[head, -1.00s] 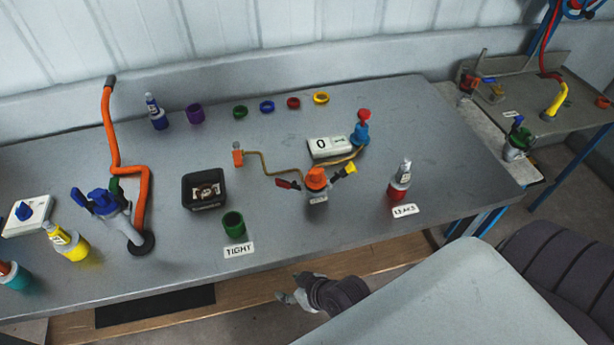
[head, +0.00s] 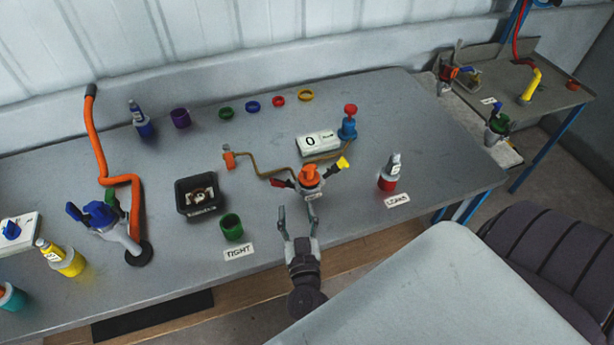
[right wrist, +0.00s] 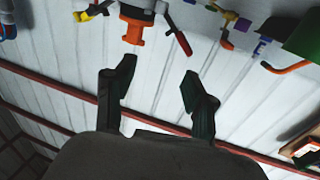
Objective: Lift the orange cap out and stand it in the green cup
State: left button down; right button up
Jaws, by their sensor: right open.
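The orange cap (head: 310,173) sits on top of a small grey vessel (head: 309,189) with red and yellow side parts, in the middle of the table. It also shows in the right wrist view (right wrist: 133,30), at the top, beyond the fingertips. My right gripper (head: 297,208) is open and empty at the table's front edge, just in front of the vessel and apart from it. Its two spread fingers show in the right wrist view (right wrist: 158,78). The green cup (head: 231,228) stands left of the gripper, behind the TIGHT label. My left gripper is not in view.
A black square tray (head: 199,210) stands left of the vessel. A brown pipe (head: 262,172) runs behind it to a blue fitting with a red knob (head: 348,122). A red bottle holder (head: 387,183) stands to the right. The front strip between cup and vessel is clear.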

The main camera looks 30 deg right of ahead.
aim_at(309, 177)
jog(key=w+d+h, duration=0.1)
jog(key=d, duration=0.1)
jog(key=w+d+m+g+b, duration=0.1)
jog(key=w+d, duration=0.1)
jog(key=d, duration=0.1)
jog(key=w+d+f+h+b, duration=0.1)
jog(key=w+d, duration=0.1)
jog(key=shift+w+d+m+g+h, duration=0.1)
jog(key=shift+d+m+g+h, duration=0.2)
jog(key=shift+m+g, duration=0.1)
jog(key=b+x, duration=0.1)
jog(key=x, duration=0.1)
jog(key=b+x, duration=0.2)
jog(key=shift+w+a, duration=0.1)
jog(key=shift+w, duration=0.65)
jog(key=shift+s+r, duration=0.1)
jog(key=shift+c, duration=0.6)
grip_shut()
